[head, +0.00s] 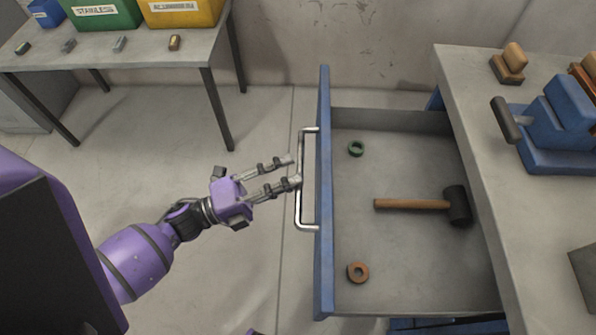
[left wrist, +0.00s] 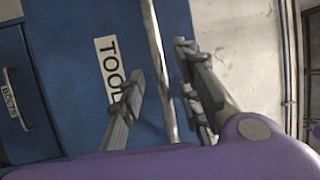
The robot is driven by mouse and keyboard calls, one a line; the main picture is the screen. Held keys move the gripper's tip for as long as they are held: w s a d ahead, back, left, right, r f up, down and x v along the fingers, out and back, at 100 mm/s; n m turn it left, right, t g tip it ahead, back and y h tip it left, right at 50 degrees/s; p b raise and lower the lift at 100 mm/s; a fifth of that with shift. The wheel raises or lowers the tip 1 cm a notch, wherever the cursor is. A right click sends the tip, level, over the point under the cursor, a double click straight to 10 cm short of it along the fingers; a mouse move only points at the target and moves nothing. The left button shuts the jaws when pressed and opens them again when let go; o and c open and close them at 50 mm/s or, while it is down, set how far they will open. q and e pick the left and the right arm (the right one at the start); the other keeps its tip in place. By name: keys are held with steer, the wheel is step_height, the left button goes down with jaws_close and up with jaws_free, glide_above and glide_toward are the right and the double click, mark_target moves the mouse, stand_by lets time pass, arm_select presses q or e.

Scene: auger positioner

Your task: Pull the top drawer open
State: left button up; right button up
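The top drawer (head: 410,280) stands pulled well out from the workbench, its grey inside showing. Its blue front (head: 324,270) carries a silver bar handle (head: 300,208), and the front also shows in the left wrist view (left wrist: 70,60) with a partly hidden label beginning "TOOL". My left gripper (head: 294,171) is at the handle, pointing toward the drawer front. In the left wrist view, the handle bar (left wrist: 158,50) runs between the spread fingers with gaps visible on both sides. My right gripper is not in view.
The workbench (head: 470,120) bears a blue vise (head: 560,125). A table (head: 195,50) with bins stands at back left. Floor left of the drawer is clear.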

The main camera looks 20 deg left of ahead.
arm_select(q)
steer(key=v, duration=0.9)
steer(key=shift+f, duration=0.1)
